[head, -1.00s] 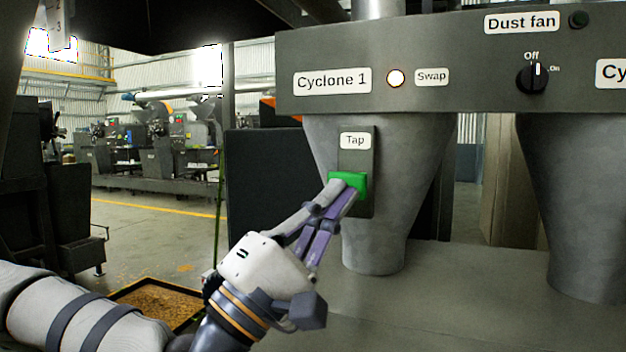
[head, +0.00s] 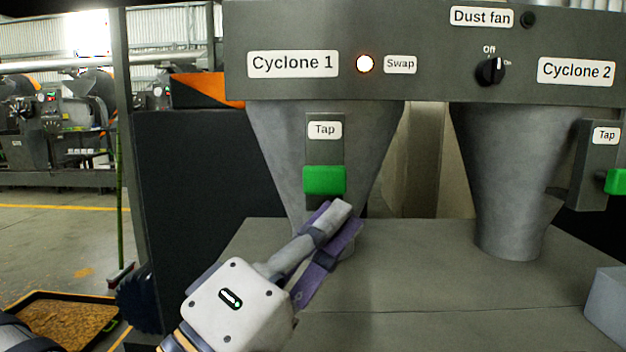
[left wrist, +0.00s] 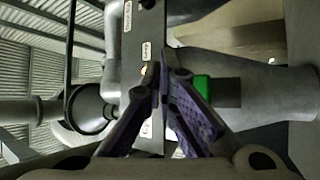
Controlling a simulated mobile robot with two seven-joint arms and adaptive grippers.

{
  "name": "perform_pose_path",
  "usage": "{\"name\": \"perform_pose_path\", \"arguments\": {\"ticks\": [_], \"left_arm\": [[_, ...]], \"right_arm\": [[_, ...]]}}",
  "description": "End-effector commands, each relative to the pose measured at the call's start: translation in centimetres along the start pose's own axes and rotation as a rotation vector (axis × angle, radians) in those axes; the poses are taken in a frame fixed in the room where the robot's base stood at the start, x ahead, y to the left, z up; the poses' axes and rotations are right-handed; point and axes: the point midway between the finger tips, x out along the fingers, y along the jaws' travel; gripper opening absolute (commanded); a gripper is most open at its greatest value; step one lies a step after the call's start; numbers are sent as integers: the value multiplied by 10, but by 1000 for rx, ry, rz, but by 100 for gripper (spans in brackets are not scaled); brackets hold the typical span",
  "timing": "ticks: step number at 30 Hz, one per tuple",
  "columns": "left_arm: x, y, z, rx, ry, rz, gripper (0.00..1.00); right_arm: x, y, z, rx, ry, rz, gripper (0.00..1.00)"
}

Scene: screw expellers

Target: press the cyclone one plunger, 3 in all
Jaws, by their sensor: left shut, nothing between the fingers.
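The cyclone one plunger is a green block (head: 324,180) under a "Tap" label on the front of the left grey cone (head: 372,135). It also shows in the left wrist view (left wrist: 202,88), just right of the fingers. My left gripper (head: 343,213) is shut and empty, below and slightly right of the green block in the head view. A gap shows between the fingertips and the block there. The fingers hide the lower part of the cone. The "Cyclone 1" label (head: 293,64) is on the panel above, beside a lit white "Swap" lamp (head: 365,64). My right gripper is not in view.
A second cone (head: 508,150) with its own green plunger (head: 616,181) stands at the right. A "Dust fan" knob (head: 490,70) is on the panel. A grey bench top (head: 420,290) lies beneath the cones. A tray of brown material (head: 60,318) lies at lower left.

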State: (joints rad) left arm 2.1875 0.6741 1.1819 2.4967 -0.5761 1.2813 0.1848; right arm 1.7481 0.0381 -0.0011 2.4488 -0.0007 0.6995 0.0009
Motion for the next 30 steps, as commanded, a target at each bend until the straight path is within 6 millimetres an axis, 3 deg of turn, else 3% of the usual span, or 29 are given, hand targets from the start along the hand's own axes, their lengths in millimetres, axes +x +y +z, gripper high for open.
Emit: {"name": "perform_pose_path", "arguments": {"ticks": [5,13,21,30], "left_arm": [[2,-5,-2,-2,3,-2,0],[19,-25,-16,-6,4,-7,0],[48,-38,-36,-1,4,-1,0],[61,-45,-46,0,2,1,0]], "right_arm": [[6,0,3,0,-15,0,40],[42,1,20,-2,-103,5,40],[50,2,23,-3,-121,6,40],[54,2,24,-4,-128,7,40]]}}
